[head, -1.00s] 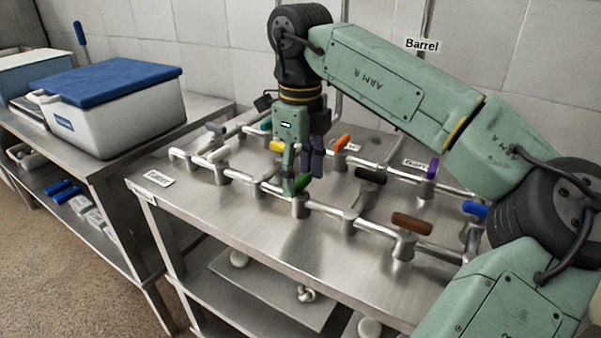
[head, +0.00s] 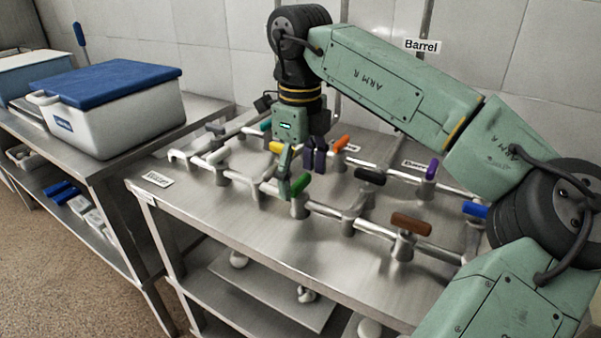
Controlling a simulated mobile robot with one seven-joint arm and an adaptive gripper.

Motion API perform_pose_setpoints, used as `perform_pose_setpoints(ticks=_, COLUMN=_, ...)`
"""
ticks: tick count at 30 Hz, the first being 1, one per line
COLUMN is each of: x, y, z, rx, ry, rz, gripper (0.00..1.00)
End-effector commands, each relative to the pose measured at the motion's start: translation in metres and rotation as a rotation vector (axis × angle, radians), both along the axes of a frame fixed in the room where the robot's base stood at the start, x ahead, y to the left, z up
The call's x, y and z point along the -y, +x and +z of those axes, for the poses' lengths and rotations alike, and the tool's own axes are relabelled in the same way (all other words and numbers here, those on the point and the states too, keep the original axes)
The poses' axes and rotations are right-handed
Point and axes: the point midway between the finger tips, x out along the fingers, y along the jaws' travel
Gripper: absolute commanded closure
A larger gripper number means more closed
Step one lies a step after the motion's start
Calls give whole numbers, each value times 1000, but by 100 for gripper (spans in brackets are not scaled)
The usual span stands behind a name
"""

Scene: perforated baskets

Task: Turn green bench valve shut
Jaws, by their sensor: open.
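The green valve handle (head: 300,185) sits on a metal pipe fitting in the front row of the bench. It is a short bar, lying slantwise from lower left to upper right in the picture. My gripper (head: 301,172) points down at it with its fingers spread apart. The greenish finger is down beside the left end of the handle, overlapping it in the view. The dark finger is above and behind the handle. I cannot tell whether either finger touches it.
Nearby handles on the steel bench (head: 210,225) include a black one (head: 370,176), an orange one (head: 341,143), a yellow one (head: 276,147) and a brown one (head: 411,222). A white cooler with a blue lid (head: 105,80) stands on the left table.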

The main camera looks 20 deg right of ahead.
Motion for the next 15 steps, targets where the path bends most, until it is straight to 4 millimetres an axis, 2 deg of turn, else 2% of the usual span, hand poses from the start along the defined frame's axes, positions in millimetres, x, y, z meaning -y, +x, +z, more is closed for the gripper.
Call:
perform_pose_setpoints(ticks=5, x=0, y=0, z=12, rx=1, ry=-2, rz=-1, gripper=27)
perform_pose_setpoints(ticks=15, x=0, y=0, z=65, rx=1, ry=-1, rz=-1, gripper=27)
